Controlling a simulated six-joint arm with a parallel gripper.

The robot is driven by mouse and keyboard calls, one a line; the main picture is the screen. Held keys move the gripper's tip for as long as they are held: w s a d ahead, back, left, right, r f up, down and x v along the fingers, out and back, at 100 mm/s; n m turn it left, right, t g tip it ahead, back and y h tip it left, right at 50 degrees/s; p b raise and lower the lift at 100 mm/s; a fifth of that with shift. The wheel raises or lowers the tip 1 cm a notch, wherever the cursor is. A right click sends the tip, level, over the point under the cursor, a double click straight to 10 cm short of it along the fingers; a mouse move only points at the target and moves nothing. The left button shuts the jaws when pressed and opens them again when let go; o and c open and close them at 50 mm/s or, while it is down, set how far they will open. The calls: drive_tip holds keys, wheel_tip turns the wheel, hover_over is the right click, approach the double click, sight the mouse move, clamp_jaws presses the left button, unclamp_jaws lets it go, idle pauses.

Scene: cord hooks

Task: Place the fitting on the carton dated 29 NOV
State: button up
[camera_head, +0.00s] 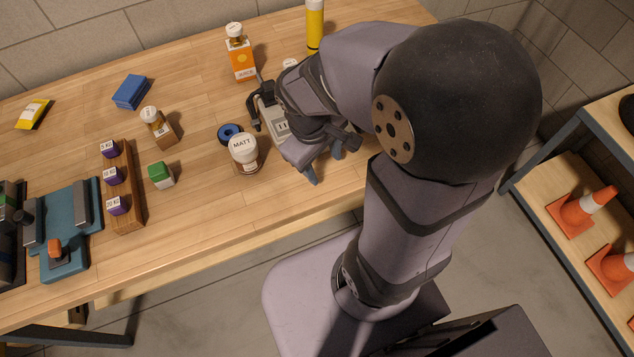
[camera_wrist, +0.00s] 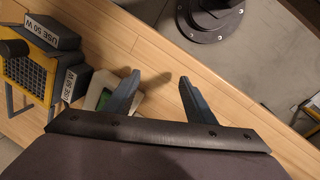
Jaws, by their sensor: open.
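My gripper (camera_head: 325,166) is open and empty above the front part of the table, partly hidden behind my arm. In the wrist view its two fingers (camera_wrist: 160,78) stand apart over bare wood. Nothing is plainly labelled as the fitting, and I cannot tell which object it is. A blue ring-shaped piece (camera_head: 229,132) lies behind the MATT jar. An orange juice carton (camera_head: 242,66) with a white cap stands at the back. A smaller brown carton (camera_head: 160,130) with a white cap stands left of centre. I cannot read a 29 NOV date on either.
The MATT jar (camera_head: 243,154) stands left of my gripper. A grey device (camera_head: 272,122) is partly under my arm. A wooden block with purple weights (camera_head: 124,180), a green-and-white block (camera_head: 161,175) and a blue stack (camera_head: 131,91) stand left. A yellow lamp (camera_wrist: 28,75) shows in the wrist view.

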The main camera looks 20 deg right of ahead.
drive_tip(key=s+a+m, duration=0.1)
drive_tip(key=s+a+m+y, duration=0.1)
drive_tip(key=m, duration=0.1)
drive_tip(key=s+a+m+y, duration=0.1)
drive_tip(key=s, duration=0.1)
drive_tip(key=shift+s+a+f+m, duration=0.1)
drive_tip(key=shift+a+f+m, duration=0.05)
drive_tip(key=shift+f+m, duration=0.2)
